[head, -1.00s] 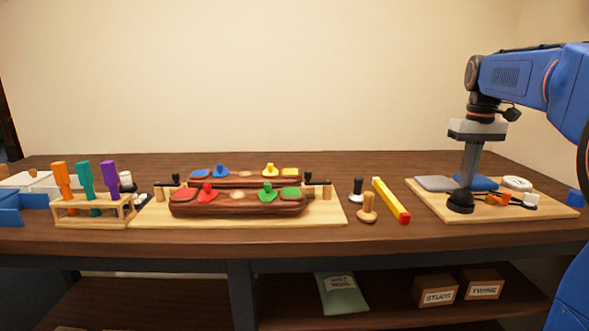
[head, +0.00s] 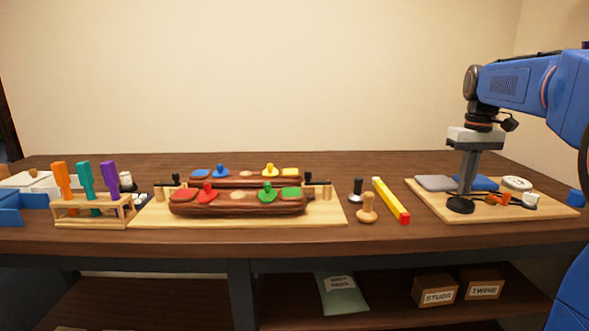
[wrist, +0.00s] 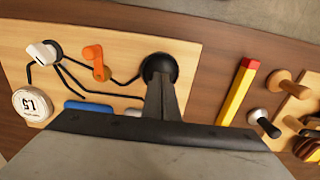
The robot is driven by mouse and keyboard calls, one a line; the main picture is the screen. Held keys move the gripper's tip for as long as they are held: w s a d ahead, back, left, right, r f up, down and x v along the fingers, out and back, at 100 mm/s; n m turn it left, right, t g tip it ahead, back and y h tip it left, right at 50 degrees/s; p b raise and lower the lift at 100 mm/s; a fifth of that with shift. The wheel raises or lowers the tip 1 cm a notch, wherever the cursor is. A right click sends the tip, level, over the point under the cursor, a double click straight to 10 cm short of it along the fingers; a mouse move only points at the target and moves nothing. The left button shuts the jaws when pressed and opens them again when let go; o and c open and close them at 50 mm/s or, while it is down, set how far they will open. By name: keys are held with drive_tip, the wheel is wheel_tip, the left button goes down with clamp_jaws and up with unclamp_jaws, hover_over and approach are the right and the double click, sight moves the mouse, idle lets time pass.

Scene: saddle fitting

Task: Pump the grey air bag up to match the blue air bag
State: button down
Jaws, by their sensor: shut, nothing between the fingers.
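The grey air bag (head: 436,183) lies flat on the wooden board at the right, beside the blue air bag (head: 480,182). Their heights look alike, but I cannot tell exactly. My gripper (head: 464,192) is shut and empty, pointing down. Its tips are on the black pump bulb (head: 461,206), which looks squashed flat; it also shows in the wrist view (wrist: 160,66). An orange lever (head: 503,200), a white fitting (head: 531,199) and a white round dial (head: 517,183) are to the right.
Black tubes run across the board (head: 555,209). A brown saddle-like rack (head: 238,204) with coloured pieces sits mid-table. Bare table lies behind the yellow level.

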drive_tip(key=shift+r, duration=1.4)
drive_tip(key=shift+f, duration=0.15)
drive_tip(key=shift+f, duration=1.35)
drive_tip(key=shift+r, duration=1.5)
wheel_tip(320, 180, up, 5)
